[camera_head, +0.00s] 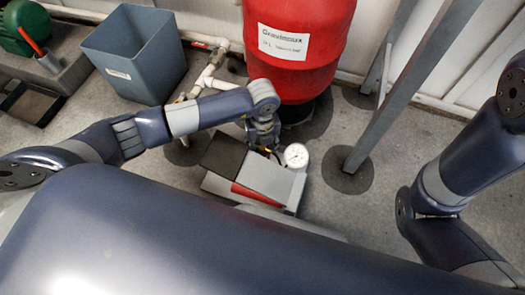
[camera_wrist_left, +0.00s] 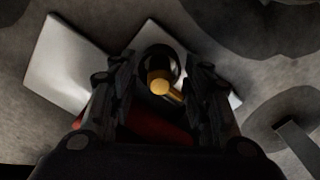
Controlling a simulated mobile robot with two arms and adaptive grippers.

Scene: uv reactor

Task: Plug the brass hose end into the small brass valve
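My left gripper (camera_head: 263,138) points down over the grey box-shaped unit (camera_head: 262,180), between the red tank and the white-faced gauge. In the left wrist view its two dark fingers (camera_wrist_left: 160,80) stand apart. A brass fitting (camera_wrist_left: 160,87) with a round end shows between them, with dark gaps on both sides. A dark ring (camera_wrist_left: 165,57) lies just beyond it. I cannot tell whether this brass piece is the hose end or the small valve. In the head view the gripper hides most of this spot. My right gripper is out of view.
A red tank (camera_head: 297,52) stands just behind the gripper. The gauge (camera_head: 296,156) is close on its right. White pipes (camera_head: 211,72) and a grey-blue bin (camera_head: 137,55) are to the left. A slanted grey post (camera_head: 405,90) stands at right, with bare floor around it.

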